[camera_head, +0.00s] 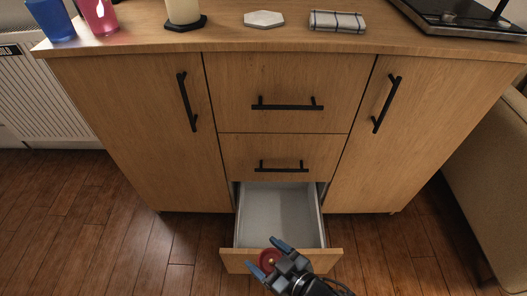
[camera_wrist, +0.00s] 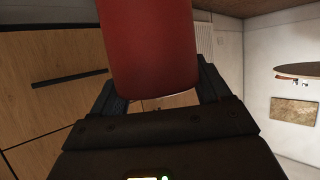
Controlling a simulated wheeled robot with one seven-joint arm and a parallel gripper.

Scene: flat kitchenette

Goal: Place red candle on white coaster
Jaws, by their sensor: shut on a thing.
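The red candle (camera_head: 269,260) is held between the fingers of my gripper (camera_head: 275,257), at the front edge of the open bottom drawer. In the wrist view the red candle (camera_wrist: 150,50) fills the upper middle, between the two dark fingers of my gripper (camera_wrist: 158,100). A white hexagonal coaster (camera_head: 264,19) lies on the cabinet top, near its front edge, with nothing on it. It is well above and away from my gripper.
The bottom drawer (camera_head: 243,238) is pulled out and looks empty. On the cabinet top (camera_head: 226,33) stand a blue cup (camera_head: 52,20), a pink cup (camera_head: 99,17), and a cream candle (camera_head: 184,11) on a black coaster (camera_head: 186,24). A folded checked cloth (camera_head: 337,20) lies right of the white coaster.

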